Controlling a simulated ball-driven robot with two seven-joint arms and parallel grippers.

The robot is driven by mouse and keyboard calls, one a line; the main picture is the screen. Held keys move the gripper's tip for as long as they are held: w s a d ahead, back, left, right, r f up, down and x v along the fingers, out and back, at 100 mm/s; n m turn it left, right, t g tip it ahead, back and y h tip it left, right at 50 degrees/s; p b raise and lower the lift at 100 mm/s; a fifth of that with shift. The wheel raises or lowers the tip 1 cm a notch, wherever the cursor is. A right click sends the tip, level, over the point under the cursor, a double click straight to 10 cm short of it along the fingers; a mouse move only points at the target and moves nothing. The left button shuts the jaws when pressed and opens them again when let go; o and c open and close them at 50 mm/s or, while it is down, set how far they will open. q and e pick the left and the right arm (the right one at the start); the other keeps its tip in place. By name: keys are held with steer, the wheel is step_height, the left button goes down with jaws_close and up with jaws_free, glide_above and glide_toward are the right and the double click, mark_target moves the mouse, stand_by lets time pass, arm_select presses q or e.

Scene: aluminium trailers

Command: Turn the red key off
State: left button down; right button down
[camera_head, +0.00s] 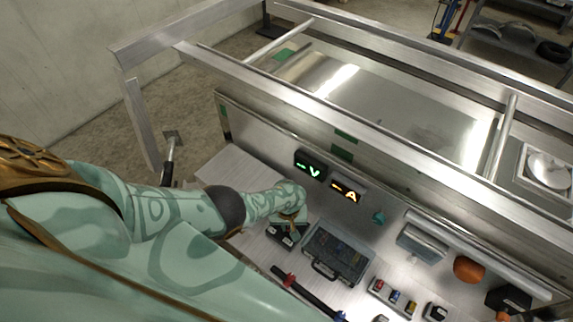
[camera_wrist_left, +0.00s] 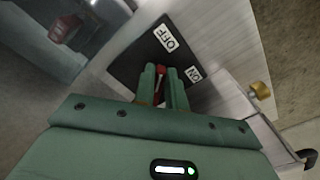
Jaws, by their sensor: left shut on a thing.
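The red key (camera_wrist_left: 160,82) shows in the left wrist view between the two green fingers of my left gripper (camera_wrist_left: 163,86), which is shut on it. The key sits on a black plate (camera_wrist_left: 130,68) with a white OFF label (camera_wrist_left: 167,38) and a white ON label (camera_wrist_left: 194,74). Which label the key points at is hard to tell, as the fingers hide much of it. In the head view my left gripper (camera_head: 292,222) is over the black plate (camera_head: 281,238), and the key is hidden there. My right gripper is not in view.
Behind the plate stand a display with a green V (camera_head: 310,165) and one with a yellow A (camera_head: 346,191); both show a dash. A clear-lidded case (camera_head: 338,252) lies close to the right. An aluminium frame (camera_head: 330,107) runs behind the bench.

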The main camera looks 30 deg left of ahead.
mark_target(289, 227)
arm_select(q)
steer(key=shift+w+d+n, duration=0.15)
steer(key=shift+n, duration=0.75)
steer(key=c, duration=1.4)
jaws_free()
steer(key=shift+c, duration=0.2)
steer(key=shift+r, duration=0.1)
step_height(289, 227, up, 16)
steer(key=p, duration=1.5)
steer(key=shift+p, duration=0.35)
